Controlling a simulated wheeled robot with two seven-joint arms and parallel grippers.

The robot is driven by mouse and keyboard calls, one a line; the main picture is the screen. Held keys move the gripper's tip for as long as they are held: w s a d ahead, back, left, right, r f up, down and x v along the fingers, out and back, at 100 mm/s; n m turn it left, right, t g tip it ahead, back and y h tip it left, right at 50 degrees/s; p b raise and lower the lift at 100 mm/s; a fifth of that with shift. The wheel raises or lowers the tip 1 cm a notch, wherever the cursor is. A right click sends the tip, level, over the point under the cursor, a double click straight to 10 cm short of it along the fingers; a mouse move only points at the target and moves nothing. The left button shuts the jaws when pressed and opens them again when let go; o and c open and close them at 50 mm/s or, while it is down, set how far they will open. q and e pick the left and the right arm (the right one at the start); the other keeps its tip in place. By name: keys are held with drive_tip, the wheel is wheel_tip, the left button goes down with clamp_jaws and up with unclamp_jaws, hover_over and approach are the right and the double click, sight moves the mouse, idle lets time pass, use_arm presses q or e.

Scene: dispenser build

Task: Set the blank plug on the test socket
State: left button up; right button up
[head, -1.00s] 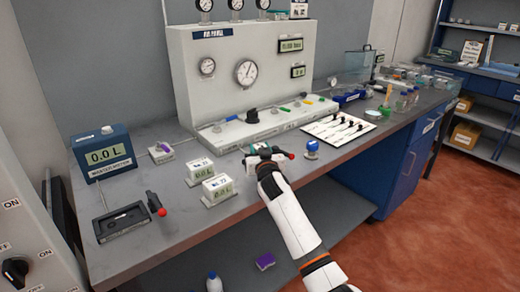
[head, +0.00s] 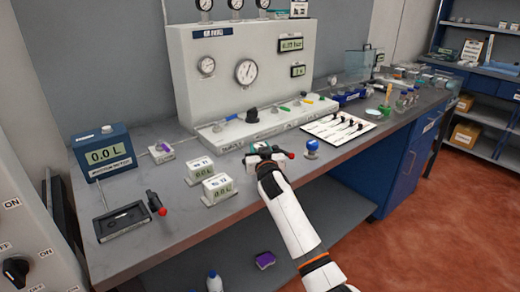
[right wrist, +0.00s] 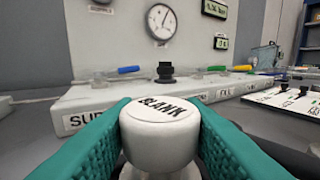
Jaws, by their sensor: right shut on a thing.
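The blank plug (right wrist: 160,122) is a white round cap with "BLANK" printed on top. It stands upright between the green fingertips of my right gripper (head: 264,152), which is shut on it. In the head view the gripper is over the front part of the bench, in front of the white panel's ledge, and it mostly hides the plug. I cannot tell whether the plug touches anything below. A black fitting (right wrist: 165,72) stands on the ledge beyond the plug; it also shows in the head view (head: 252,115). I cannot tell which part is the test socket. My left gripper is not in view.
Two small display boxes (head: 218,188) stand left of my right gripper. A blue-topped knob (head: 312,149) is close on its right. A white board with black pieces (head: 339,128) lies farther right. A black tray (head: 121,221) and a blue meter (head: 103,153) are at left.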

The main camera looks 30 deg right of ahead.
drive_tip(key=shift+f+b, duration=0.45)
drive_tip(key=shift+f, duration=0.15)
idle(0.4)
drive_tip(key=o, duration=0.8)
drive_tip(key=shift+r, duration=0.1)
drive_tip(key=shift+c, duration=0.2)
drive_tip(key=shift+p+v, duration=0.6)
drive_tip(key=shift+v, duration=0.25)
drive_tip(key=shift+p+v, duration=0.95)
drive_tip(key=shift+v, duration=1.1)
drive_tip(key=shift+p+v, duration=0.9)
drive_tip(key=shift+v, duration=1.75)
